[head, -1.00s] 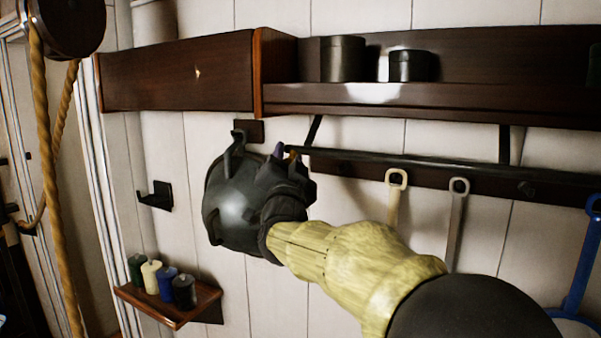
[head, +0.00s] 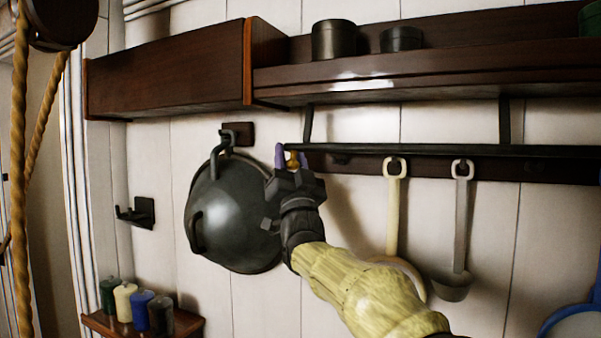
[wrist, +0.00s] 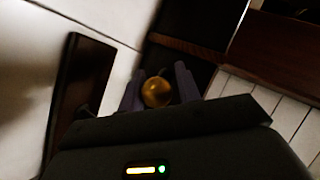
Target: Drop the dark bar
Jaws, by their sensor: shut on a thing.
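The dark bar (head: 430,150) runs almost level under the shelf in the head view, in front of a dark wall rail. Its left end is beside my gripper (head: 291,154). My gripper has its two purple fingers shut on a small brass knob (head: 293,162) at that end. The knob shows as a round golden ball between the fingers in the wrist view (wrist: 157,92). Whether the knob is fixed to the bar is hard to see. The bar itself cannot be made out clearly in the wrist view.
A dark pot (head: 235,215) hangs left of my gripper, close to it. A cream ladle (head: 393,200) and a grey ladle (head: 460,215) hang below the bar. The shelf (head: 430,80) above carries tins. Several candles (head: 140,305) stand on a small shelf at lower left.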

